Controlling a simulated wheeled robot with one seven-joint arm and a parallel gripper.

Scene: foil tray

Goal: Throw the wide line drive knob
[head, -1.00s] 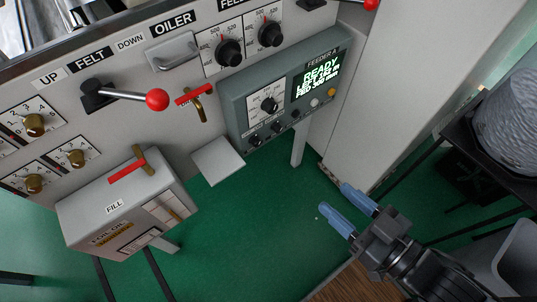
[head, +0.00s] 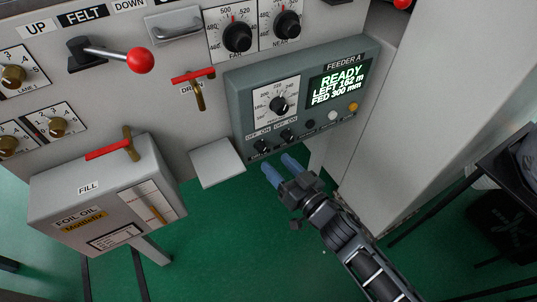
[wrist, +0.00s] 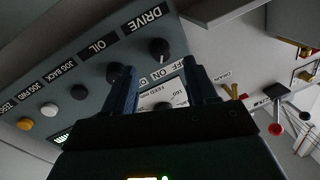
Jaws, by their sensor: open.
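The grey-green FEEDER A box (head: 235,90) carries a lit display and a row of controls; I see no "wide line" label. The black drive knob (head: 262,146) is at the row's left end. In the wrist view, the drive knob (wrist: 158,48) shows under the word DRIVE, beside OFF and ON, with a pale pointer mark. A similar oil knob (head: 288,135) sits beside it. My gripper (head: 279,165) is open and empty, just below the box, blue fingers pointing up-left. In the wrist view, my gripper (wrist: 158,68) has the drive knob beyond and between its fingertips, apparently apart.
Black, white and amber buttons (head: 353,107) continue the row rightward. A grey plate (head: 217,163) juts out left of my fingers. The foil oil box (head: 60,200) stands at lower left, a red-balled lever (head: 141,61) above it. Green floor lies open below.

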